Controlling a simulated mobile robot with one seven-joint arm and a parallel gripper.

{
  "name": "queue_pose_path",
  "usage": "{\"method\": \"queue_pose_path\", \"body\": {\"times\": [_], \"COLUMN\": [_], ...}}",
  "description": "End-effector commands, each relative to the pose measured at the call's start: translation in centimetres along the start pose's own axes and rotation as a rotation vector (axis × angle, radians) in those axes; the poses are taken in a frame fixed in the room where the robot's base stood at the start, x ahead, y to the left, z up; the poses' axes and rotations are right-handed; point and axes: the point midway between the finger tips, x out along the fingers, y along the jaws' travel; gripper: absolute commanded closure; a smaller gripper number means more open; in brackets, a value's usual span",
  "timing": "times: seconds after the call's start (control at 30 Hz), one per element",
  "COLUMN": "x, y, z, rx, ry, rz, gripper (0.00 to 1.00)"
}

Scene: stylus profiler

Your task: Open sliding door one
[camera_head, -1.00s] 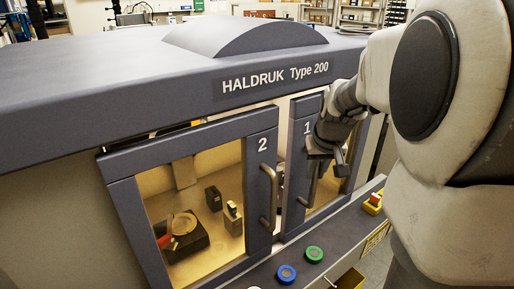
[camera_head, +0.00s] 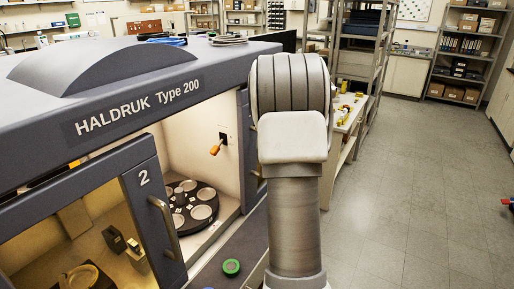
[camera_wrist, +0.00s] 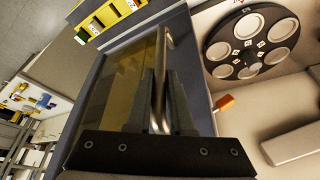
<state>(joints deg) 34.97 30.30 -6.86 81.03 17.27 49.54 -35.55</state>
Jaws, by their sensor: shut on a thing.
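Sliding door one (camera_wrist: 196,65) shows in the wrist view as a dark blue frame with a yellow-tinted pane and a metal bar handle (camera_wrist: 162,50). My gripper (camera_wrist: 161,97) is shut on this handle, one finger on each side of it. In the head view the opening beside door two (camera_head: 140,200) is uncovered and shows the bright inside of the profiler. Door one's edge (camera_head: 246,150) is at the right of this opening; my arm hides most of the door, its handle and the gripper there.
Inside the opening are a round black carousel with pale discs (camera_head: 190,207) and an orange-knobbed lever (camera_head: 215,150). A green button (camera_head: 231,267) is on the front ledge.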

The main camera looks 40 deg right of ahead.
Motion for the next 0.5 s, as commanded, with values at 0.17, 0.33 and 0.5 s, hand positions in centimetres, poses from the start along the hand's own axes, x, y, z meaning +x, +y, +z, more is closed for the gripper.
{"method": "queue_pose_path", "body": {"times": [0.17,0.33,0.5], "x": [0.08,0.08,0.08], "y": [0.29,0.27,0.24], "z": [-0.19,-0.19,-0.18], "rx": [0.001,0.000,0.000], "ry": [0.001,0.001,0.000], "rz": [0.000,0.000,0.000], "gripper": [1.00,1.00,0.69]}}
